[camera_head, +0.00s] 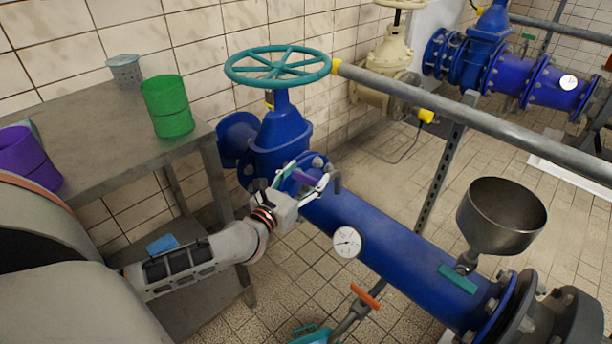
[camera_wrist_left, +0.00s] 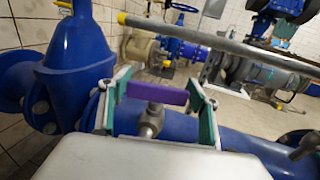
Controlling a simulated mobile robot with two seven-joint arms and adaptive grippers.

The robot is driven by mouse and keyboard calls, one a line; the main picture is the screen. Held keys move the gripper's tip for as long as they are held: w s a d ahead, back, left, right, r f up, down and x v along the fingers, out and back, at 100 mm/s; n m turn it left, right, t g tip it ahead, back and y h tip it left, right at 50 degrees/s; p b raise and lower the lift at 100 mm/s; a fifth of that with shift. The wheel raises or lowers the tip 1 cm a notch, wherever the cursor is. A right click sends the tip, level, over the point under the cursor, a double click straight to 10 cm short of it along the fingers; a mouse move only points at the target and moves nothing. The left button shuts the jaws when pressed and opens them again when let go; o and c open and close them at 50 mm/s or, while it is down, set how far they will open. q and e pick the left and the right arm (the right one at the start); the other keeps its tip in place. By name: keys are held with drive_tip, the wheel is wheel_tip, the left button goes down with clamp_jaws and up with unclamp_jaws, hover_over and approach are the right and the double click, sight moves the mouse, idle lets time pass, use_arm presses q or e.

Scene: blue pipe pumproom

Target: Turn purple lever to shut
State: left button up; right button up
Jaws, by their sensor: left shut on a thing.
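The purple lever (camera_head: 305,178) is on a small metal valve on top of the blue pipe, near the blue gate valve. In the left wrist view the purple lever (camera_wrist_left: 157,94) lies crosswise between the fingers, above its grey valve body (camera_wrist_left: 150,120). My left gripper (camera_head: 304,180) is around the lever, with a finger at each of its ends. In the left wrist view the gripper (camera_wrist_left: 158,100) has green-lined fingers touching or nearly touching the lever ends. My right gripper is not in view.
The blue pipe (camera_head: 390,235) carries a round gauge (camera_head: 347,241), a metal funnel (camera_head: 500,215) and a teal lever (camera_head: 457,279). An orange lever (camera_head: 365,295) is lower down. A teal handwheel (camera_head: 278,66) rises behind the gripper. A grey table (camera_head: 105,135) stands left; a grey rail (camera_head: 460,120) crosses behind.

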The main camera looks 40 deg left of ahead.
use_arm(q)
drive_tip(key=shift+r, duration=0.2)
drive_tip(key=o, duration=1.1)
drive_tip(key=shift+w+f, duration=0.1)
drive_tip(key=shift+w, duration=0.05)
drive_tip(key=shift+f, duration=0.1)
drive_tip(key=shift+s, duration=0.4)
drive_tip(key=s, duration=0.3)
drive_tip(key=s+d, duration=0.1)
drive_tip(key=s, duration=0.7)
drive_tip(key=shift+s+d, duration=0.1)
drive_tip(key=shift+d, duration=0.3)
